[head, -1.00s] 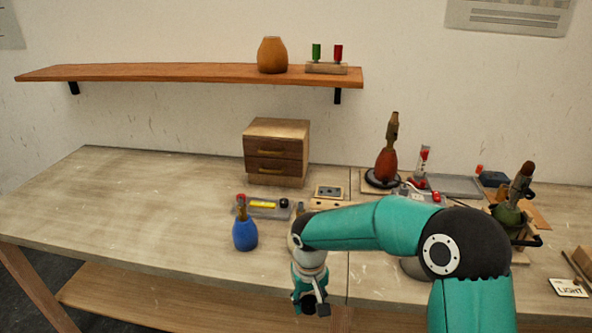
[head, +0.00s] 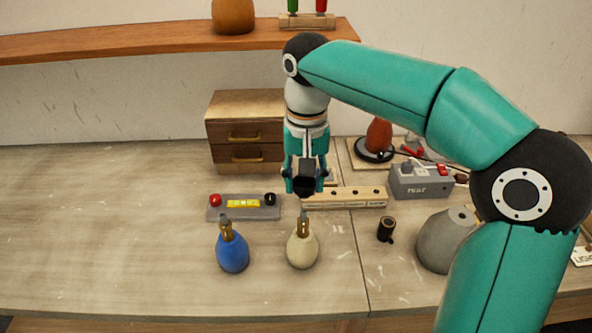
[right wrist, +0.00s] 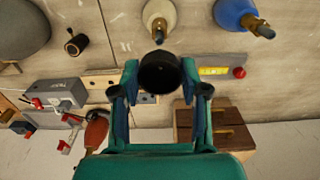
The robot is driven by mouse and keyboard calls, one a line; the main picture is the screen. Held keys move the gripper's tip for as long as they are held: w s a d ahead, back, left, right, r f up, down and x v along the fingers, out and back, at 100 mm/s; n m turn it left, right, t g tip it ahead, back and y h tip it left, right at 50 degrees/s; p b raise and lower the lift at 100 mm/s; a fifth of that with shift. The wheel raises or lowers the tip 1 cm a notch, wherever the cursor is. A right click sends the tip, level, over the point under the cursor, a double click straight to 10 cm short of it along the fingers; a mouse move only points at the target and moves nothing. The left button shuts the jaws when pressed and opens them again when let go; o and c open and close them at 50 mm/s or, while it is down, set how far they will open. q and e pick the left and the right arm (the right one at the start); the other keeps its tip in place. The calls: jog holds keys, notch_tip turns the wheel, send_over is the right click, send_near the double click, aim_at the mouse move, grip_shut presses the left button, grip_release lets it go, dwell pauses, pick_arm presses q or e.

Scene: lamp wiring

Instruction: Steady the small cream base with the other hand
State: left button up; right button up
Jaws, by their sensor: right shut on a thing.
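The small cream base (head: 302,251) stands upright on the table in the head view, with a brass fitting on its neck. It also shows at the top of the right wrist view (right wrist: 160,17). My right gripper (head: 305,180) is above and behind it in the head view, apart from it. This gripper is shut on a round black piece (right wrist: 160,74), which shows dark between the fingers in the head view too. My left gripper is in neither view now. Nothing touches the cream base.
A blue base (head: 232,252) stands left of the cream one. Behind them lie a grey tester with a yellow label (head: 243,207) and a wooden block with holes (head: 345,197). A black socket (head: 386,229) and grey dome (head: 444,240) are to the right. The table's left side is clear.

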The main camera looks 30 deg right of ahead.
aim_at(304, 212)
dwell(0.3)
jog(key=shift+s+f+b, duration=0.1)
jog(key=shift+f+b, duration=1.3)
jog(key=shift+f, duration=0.75)
jog(key=shift+p, duration=0.3)
jog(key=shift+f+b, duration=0.5)
jog(key=shift+f, duration=0.15)
jog(key=o, duration=1.2)
jog(key=shift+c, duration=0.2)
jog(key=shift+r, duration=0.1)
